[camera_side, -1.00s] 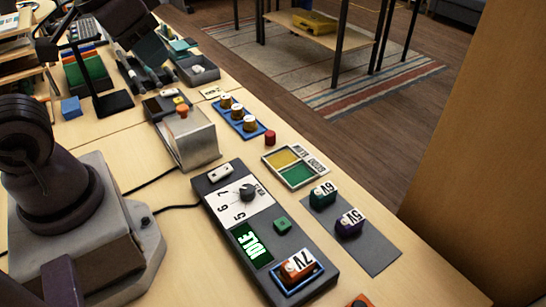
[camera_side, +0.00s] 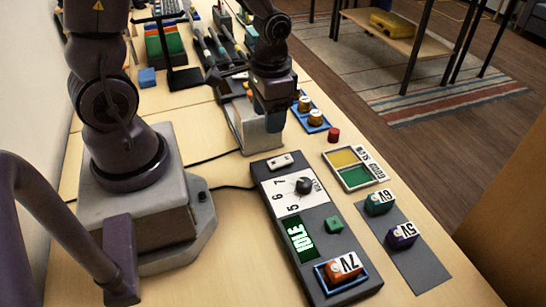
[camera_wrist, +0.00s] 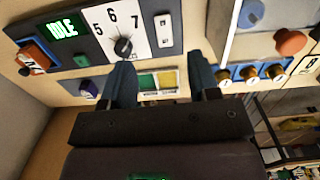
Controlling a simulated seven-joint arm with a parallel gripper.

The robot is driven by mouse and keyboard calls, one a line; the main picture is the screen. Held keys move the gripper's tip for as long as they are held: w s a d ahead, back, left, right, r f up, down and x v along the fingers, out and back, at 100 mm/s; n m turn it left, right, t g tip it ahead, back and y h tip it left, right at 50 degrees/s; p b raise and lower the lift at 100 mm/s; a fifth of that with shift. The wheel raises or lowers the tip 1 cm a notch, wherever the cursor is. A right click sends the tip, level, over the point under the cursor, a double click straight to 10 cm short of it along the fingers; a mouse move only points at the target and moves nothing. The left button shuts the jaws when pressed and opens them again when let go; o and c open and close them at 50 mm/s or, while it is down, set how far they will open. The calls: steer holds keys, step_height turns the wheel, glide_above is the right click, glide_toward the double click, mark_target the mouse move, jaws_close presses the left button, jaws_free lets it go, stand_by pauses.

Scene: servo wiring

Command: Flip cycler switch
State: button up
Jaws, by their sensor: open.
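The cycler (camera_side: 330,226) is a dark grey box on the bench. It has a white rocker switch (camera_side: 280,161) at its far end, a black dial (camera_side: 303,185) marked 5, 6, 7, and a green screen (camera_side: 300,239) reading IDLE. An orange 7V block (camera_side: 344,267) sits in its blue-rimmed bay. My gripper (camera_side: 272,118) points down over the metal box beyond the switch, touching nothing that I can see. In the wrist view, my gripper (camera_wrist: 163,78) is open and empty, and the rocker switch (camera_wrist: 164,30) shows beyond and between the fingers.
The metal box (camera_side: 238,128) stands behind the cycler; its orange knob (camera_wrist: 290,42) shows in the wrist view. Right of the cycler are a yellow-and-green tray (camera_side: 357,168), a red cap (camera_side: 333,134), and green 6V (camera_side: 379,201) and purple 5V (camera_side: 401,236) blocks on a grey mat.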

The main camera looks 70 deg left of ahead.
mark_target(273, 163)
steer(key=shift+t, duration=0.3)
steer(key=f, duration=1.2)
steer(key=shift+w+f, duration=0.35)
steer(key=shift+w, duration=0.05)
